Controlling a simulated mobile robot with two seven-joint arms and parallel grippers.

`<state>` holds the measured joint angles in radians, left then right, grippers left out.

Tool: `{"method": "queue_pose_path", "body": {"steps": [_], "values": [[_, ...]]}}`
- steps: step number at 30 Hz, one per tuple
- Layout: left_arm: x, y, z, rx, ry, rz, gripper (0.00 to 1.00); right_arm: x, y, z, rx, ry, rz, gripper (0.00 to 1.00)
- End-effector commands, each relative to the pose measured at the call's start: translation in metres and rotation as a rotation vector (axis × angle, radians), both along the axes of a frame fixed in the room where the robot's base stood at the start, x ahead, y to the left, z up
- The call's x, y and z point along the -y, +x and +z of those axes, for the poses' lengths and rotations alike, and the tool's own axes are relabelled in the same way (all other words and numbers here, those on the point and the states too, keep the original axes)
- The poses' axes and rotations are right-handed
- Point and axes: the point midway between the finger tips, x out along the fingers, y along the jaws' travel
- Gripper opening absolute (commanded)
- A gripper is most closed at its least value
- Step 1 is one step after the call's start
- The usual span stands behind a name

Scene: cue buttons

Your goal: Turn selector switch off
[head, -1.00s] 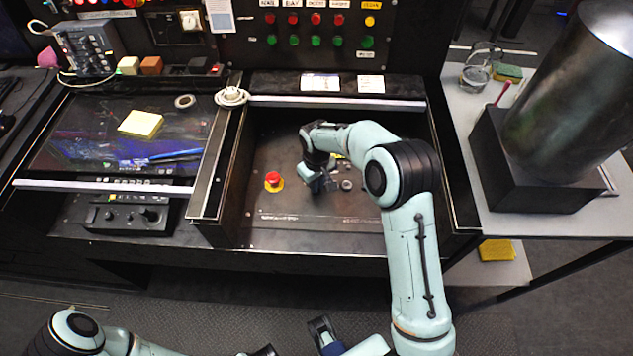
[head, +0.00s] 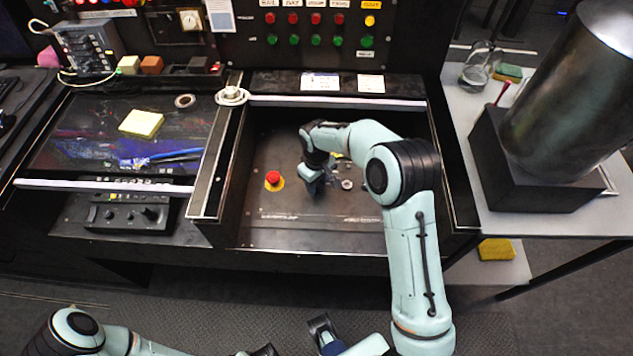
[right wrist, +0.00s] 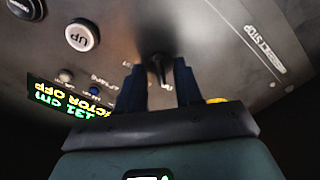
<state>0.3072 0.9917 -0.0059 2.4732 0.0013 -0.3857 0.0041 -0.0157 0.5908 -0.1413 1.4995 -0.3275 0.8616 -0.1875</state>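My right gripper (head: 313,190) is low over the panel inside the open black console bay. In the right wrist view its two dark fingers (right wrist: 160,88) stand apart on either side of the black selector switch knob (right wrist: 160,66). I cannot tell whether they touch it. In the head view my gripper hides the selector. A small display (right wrist: 72,97) beside it shows upside-down green and yellow text with "131 cm" and a line ending in "OFF". My left gripper is only partly in sight at the bottom edge of the head view, and its fingers are unclear.
A red emergency button (head: 273,178) on a yellow base sits left of my right gripper. A white "UP" button (right wrist: 82,36) and small knobs are close by in the wrist view. The bay's side walls (head: 220,170) rise around the panel. A metal cylinder (head: 575,90) stands at right.

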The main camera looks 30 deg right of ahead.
Motion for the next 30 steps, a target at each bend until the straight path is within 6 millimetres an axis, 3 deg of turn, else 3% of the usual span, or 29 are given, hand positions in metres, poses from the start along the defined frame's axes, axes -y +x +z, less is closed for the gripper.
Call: {"method": "queue_pose_path", "body": {"steps": [8,11,21,30], "values": [[0.000,0.000,0.001,0.000,0.000,0.000,0.00,0.000,0.001,0.007,0.003,0.000,-0.002,0.35],[0.000,0.001,0.002,0.001,0.000,0.000,0.00,0.000,0.001,0.022,0.004,0.000,-0.002,0.35],[0.000,0.003,0.009,0.003,0.000,0.000,0.00,0.000,0.001,0.098,0.006,0.001,0.000,0.35],[0.000,0.004,0.013,0.004,0.000,0.000,0.00,0.000,0.000,0.132,0.001,0.000,0.000,0.35]]}}
